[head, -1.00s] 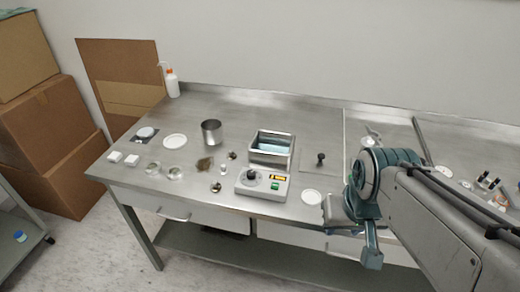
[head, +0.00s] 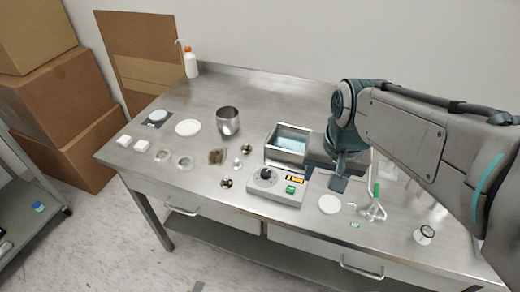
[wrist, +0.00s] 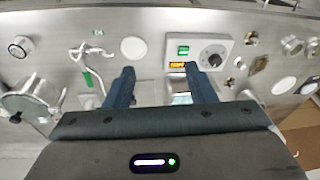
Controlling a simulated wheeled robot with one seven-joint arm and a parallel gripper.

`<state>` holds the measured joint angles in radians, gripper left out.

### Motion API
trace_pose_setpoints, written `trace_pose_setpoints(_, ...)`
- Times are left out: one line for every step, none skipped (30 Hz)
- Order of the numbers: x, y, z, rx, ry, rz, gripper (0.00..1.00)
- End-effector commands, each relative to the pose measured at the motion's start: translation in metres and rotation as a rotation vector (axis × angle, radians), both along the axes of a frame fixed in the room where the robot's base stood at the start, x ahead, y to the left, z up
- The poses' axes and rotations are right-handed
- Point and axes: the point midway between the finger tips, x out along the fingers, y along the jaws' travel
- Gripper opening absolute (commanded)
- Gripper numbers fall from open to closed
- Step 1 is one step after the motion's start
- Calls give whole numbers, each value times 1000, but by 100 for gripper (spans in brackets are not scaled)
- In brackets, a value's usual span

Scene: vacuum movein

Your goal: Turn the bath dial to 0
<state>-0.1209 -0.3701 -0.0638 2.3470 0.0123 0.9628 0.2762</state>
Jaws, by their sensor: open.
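The bath (head: 288,143) is a rectangular steel basin with bluish water, standing on the steel bench. Its control box in front carries the black bath dial (head: 266,173), an amber display (head: 295,179) and a green switch (head: 291,189). In the wrist view the dial (wrist: 214,60) sits on the white panel, just beyond the right fingertip. Its pointer setting is too small to read. My gripper (wrist: 159,72) is open and empty, with its fingers apart over the bench beside the control box. In the head view my gripper (head: 338,182) is right of the bath, partly covering its right side.
A steel beaker (head: 228,122), a white dish (head: 188,127) and small jars stand left of the bath. A white disc (head: 329,204) and a stand with a green part (head: 376,190) lie right of the control box. A wash bottle (head: 190,65) stands at the back.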

Motion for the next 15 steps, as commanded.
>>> trace_pose_setpoints(18, 9, 0, 20, 30, -58, 50)
trace_pose_setpoints(28, 15, 1, 32, 47, -103, 50)
trace_pose_setpoints(41, 22, 2, 44, 66, -161, 50)
trace_pose_setpoints(51, 28, 2, 51, 83, -204, 50)
trace_pose_setpoints(60, 35, 1, 57, 98, -249, 50)
trace_pose_setpoints(72, 43, 0, 62, 118, -309, 50)
trace_pose_setpoints(81, 50, 0, 64, 131, -352, 50)
trace_pose_setpoints(89, 57, -2, 65, 144, -395, 50)
trace_pose_setpoints(100, 67, -4, 64, 158, -449, 50)
trace_pose_setpoints(107, 74, -5, 62, 167, -488, 50)
trace_pose_setpoints(113, 80, -7, 59, 176, -524, 50)
trace_pose_setpoints(121, 87, -9, 56, 185, -570, 50)
trace_pose_setpoints(126, 93, -11, 53, 191, -602, 50)
trace_pose_setpoints(131, 98, -13, 49, 195, -630, 50)
trace_pose_setpoints(136, 104, -14, 44, 199, -663, 50)
